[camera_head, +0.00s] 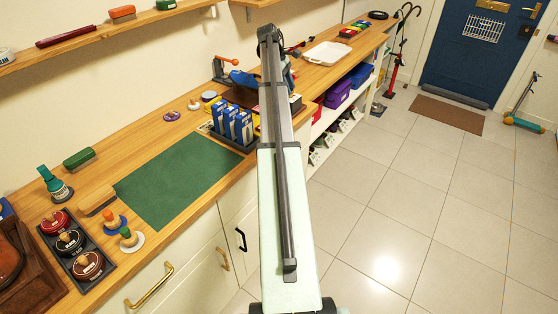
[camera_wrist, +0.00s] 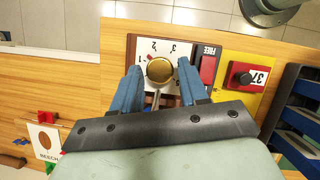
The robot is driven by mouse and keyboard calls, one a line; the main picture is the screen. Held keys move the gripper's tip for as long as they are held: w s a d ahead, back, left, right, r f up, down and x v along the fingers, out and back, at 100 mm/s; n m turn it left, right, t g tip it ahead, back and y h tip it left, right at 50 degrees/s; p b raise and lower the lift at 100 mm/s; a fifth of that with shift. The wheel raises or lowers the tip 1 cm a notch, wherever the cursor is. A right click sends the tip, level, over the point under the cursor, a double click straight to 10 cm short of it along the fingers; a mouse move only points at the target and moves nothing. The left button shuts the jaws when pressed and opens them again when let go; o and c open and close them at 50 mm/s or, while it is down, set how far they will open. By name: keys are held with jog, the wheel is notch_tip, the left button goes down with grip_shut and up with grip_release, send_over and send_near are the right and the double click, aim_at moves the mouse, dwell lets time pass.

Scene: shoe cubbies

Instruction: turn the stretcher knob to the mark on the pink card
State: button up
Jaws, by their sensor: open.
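A round brass knob (camera_wrist: 160,71) sits on a white dial plate (camera_wrist: 146,44) with numerals 1, 2 and 3, which appear turned over in the wrist view. My gripper (camera_wrist: 159,67) is open, with one blue finger on each side of the knob. I cannot tell whether either finger touches it. A thin metal piece shows below the knob between the fingers; the knob's setting is unclear. I cannot make out a pink card in either view. In the head view my arm hides most of this spot.
A dark rack (camera_wrist: 298,112) stands at the right. A green mat (camera_head: 180,178) lies on the bench, with shoe-care tins (camera_head: 70,242) nearer.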

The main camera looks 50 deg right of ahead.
jog(key=n, duration=0.1)
jog(key=n+h, duration=0.1)
jog(key=n, duration=0.1)
jog(key=n+t, duration=0.1)
jog(key=n, duration=0.1)
jog(key=shift+s+a+h, duration=0.2)
jog(key=shift+a+h, duration=0.1)
jog(key=shift+h, duration=0.1)
jog(key=n, duration=0.2)
jog(key=n+t, duration=0.1)
jog(key=n, duration=0.1)
jog(key=shift+s+n+t+h, duration=0.15)
jog(key=shift+n+t+h, duration=0.15)
jog(key=shift+h, duration=0.1)
jog(key=shift+a+r+n, duration=0.1)
jog(key=shift+r+n, duration=0.2)
jog(key=v, duration=1.4)
jog(key=s+a+f+m+y, duration=0.1)
jog(key=s+a+f+m, duration=0.1)
jog(key=s+a+f, duration=0.3)
jog(key=s+a+f+m+y, duration=0.2)
jog(key=s+a+f, duration=0.4)
jog(key=a+f, duration=0.3)
jog(key=s+a+f+m+y, duration=0.2)
jog(key=s+a+f+m, duration=0.2)
jog(key=a+f, duration=0.3)
notch_tip(320, 180, down, 5)
jog(key=shift+s+r, duration=0.2)
jog(key=shift+s, duration=0.5)
